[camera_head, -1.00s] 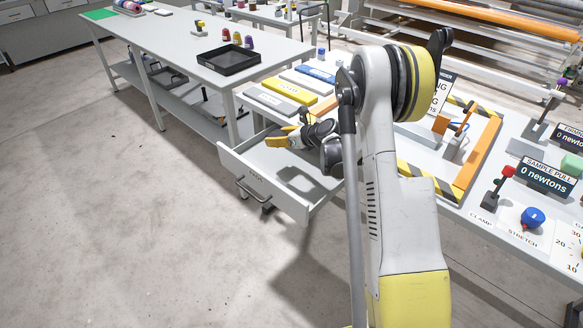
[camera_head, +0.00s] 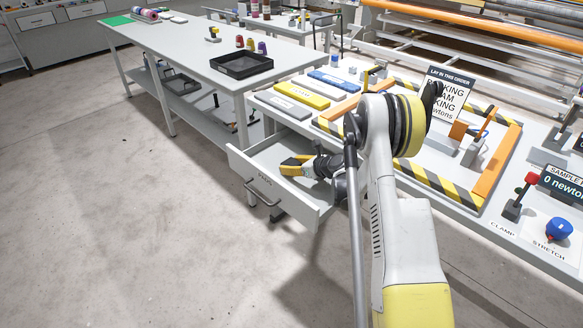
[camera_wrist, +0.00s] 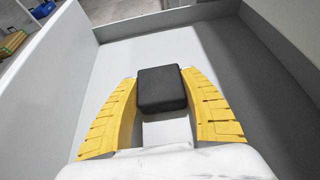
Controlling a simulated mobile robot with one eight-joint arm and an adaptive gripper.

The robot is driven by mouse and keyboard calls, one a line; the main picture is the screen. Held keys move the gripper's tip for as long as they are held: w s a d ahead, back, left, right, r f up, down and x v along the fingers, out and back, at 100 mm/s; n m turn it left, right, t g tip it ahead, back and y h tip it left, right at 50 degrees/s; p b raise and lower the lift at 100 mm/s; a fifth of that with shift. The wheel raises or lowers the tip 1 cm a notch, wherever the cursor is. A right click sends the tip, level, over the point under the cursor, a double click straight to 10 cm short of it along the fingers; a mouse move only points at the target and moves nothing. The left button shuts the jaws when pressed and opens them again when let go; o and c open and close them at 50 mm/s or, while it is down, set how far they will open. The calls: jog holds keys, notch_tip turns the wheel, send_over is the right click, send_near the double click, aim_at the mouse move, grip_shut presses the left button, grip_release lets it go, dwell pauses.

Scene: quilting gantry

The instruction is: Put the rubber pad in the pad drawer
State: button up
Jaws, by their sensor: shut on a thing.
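The rubber pad (camera_wrist: 161,88) is a black block with rounded edges in the wrist view, between the yellow fingers of my gripper. I cannot tell whether the pad touches the floor. The pad is not distinguishable in the head view.
Grey, yellow (camera_head: 302,95) and blue (camera_head: 332,80) slabs lie on the bench above the drawer. A striped frame (camera_head: 440,185) and a sign (camera_head: 440,95) are to the right. A black tray (camera_head: 241,65) is on the table behind. The floor at left is clear.

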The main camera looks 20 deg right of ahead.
jog(key=o, duration=1.3)
jog(key=shift+f, duration=0.1)
